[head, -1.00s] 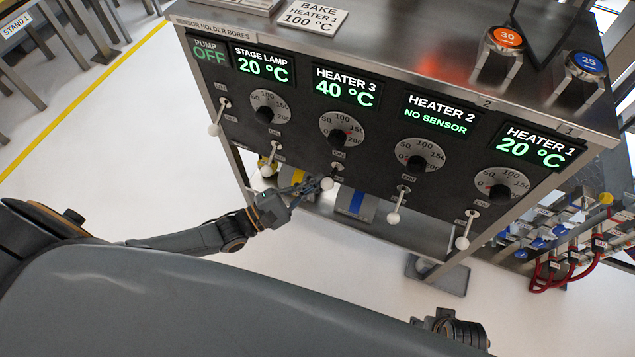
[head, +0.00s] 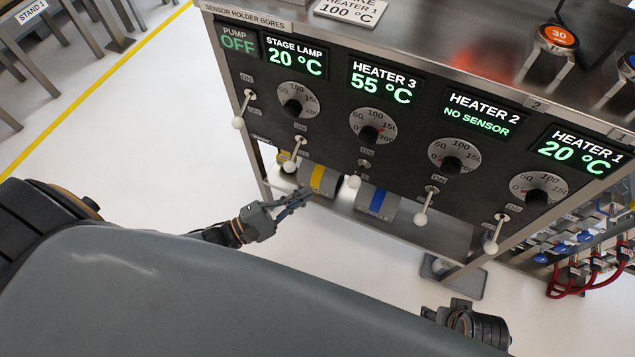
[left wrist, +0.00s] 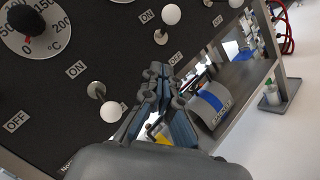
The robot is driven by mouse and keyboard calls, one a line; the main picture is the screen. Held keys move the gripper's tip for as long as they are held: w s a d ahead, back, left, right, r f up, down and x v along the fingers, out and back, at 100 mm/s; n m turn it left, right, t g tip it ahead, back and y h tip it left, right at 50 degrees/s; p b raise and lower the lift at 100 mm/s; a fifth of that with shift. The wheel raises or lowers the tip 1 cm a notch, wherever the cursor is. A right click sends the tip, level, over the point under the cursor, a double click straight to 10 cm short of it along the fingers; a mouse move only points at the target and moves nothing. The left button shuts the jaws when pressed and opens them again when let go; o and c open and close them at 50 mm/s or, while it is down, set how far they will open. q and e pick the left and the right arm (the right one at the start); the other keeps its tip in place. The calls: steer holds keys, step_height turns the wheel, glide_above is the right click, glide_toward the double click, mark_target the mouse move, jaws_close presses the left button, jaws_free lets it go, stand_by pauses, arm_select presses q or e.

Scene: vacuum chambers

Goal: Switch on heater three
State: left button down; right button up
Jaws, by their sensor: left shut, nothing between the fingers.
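The heater 3 display (head: 383,82) reads 55 °C in the head view. Below its dial (head: 373,127) is the heater 3 switch lever (head: 354,181), with a white ball end. This lever hangs less steeply than the heater 2 lever (head: 421,216), tipped more outward and up. In the left wrist view the heater 3 lever (left wrist: 111,109) is left of the fingers, its ON label above it. My left gripper (head: 304,196) is shut and empty, below and left of the lever, apart from it. It also shows in the left wrist view (left wrist: 160,85). My right gripper's fingers are not seen.
The stage lamp lever (head: 290,165) hangs close above my left gripper. The heater 1 lever (head: 491,246) is farther right. Yellow-banded (head: 318,178) and blue-banded (head: 377,201) cylinders lie under the panel. The floor left of the panel is open.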

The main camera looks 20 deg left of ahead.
arm_select(q)
steer(key=shift+v, duration=1.85)
steer(key=shift+w+f, duration=0.1)
